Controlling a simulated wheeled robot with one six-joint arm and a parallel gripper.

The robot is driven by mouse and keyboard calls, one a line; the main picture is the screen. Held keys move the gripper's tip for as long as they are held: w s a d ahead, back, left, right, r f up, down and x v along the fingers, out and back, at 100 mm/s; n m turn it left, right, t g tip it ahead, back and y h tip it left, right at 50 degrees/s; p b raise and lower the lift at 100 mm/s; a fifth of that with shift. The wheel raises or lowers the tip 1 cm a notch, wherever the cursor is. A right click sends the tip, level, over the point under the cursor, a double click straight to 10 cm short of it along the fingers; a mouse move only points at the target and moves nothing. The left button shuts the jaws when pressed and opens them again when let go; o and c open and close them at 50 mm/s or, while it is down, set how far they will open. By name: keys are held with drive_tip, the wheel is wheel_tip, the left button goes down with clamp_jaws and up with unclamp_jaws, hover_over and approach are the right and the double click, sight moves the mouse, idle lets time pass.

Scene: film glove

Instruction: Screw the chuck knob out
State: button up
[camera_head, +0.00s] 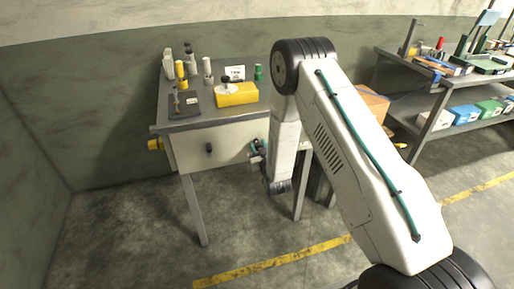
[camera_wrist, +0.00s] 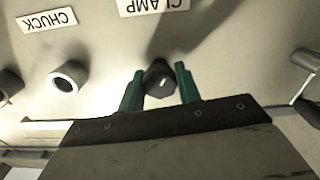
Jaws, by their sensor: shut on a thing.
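In the wrist view, my gripper (camera_wrist: 160,78) has its two green fingers closed on the sides of a dark knob (camera_wrist: 157,84) with a small white mark. This knob lines up with the CLAMP label (camera_wrist: 153,5), which appears upside down. In the head view, my gripper (camera_head: 257,150) is at the right part of the bench front, partly hidden by my arm.
The bench (camera_head: 205,120) carries a yellow box (camera_head: 237,95), several bottles and a dark plate. A dark drawer knob (camera_head: 209,148) is on its front. In the wrist view, a lever (camera_wrist: 303,90) stands at the right. A shelf rack (camera_head: 432,110) stands at the right; the floor before the bench is clear.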

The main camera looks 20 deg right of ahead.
drive_tip(key=n, duration=0.7)
drive_tip(key=shift+w+r, duration=0.15)
drive_tip(key=shift+r, duration=0.05)
drive_tip(key=n, duration=0.4)
drive_tip(key=shift+a, duration=0.1)
drive_tip(key=n, duration=0.8)
drive_tip(key=shift+f, duration=0.1)
drive_tip(key=n, duration=0.3)
drive_tip(key=shift+n, duration=0.4)
drive_tip(key=n, duration=0.3)
drive_tip(key=shift+f, duration=0.1)
drive_tip(key=shift+n, duration=2.2)
